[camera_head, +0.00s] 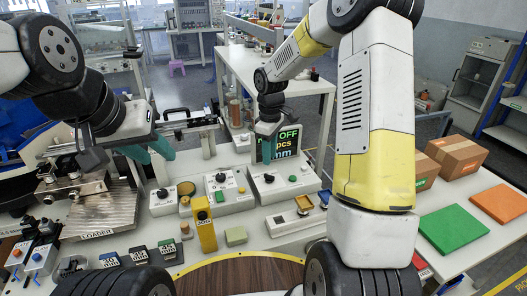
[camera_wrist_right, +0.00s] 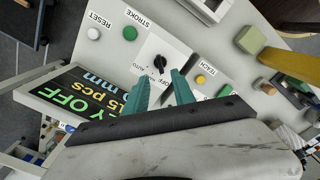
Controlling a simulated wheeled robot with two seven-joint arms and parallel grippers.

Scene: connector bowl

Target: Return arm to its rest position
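My left gripper (camera_head: 157,155) hangs over the left part of the bench with its teal fingers apart. Nothing shows between them. My right gripper (camera_head: 268,150) points down in front of the dark display (camera_head: 287,143), its arm bent high across the right of the head view. In the right wrist view its two teal fingers (camera_wrist_right: 162,88) are apart with no object between them. Below them is a control box with a black knob (camera_wrist_right: 160,64). The right forearm hides part of the bench.
Control boxes with knobs (camera_head: 222,190) line the middle. A metal loader (camera_head: 100,208) is at left. Cardboard boxes (camera_head: 455,157) and a green mat (camera_head: 453,231) are at right.

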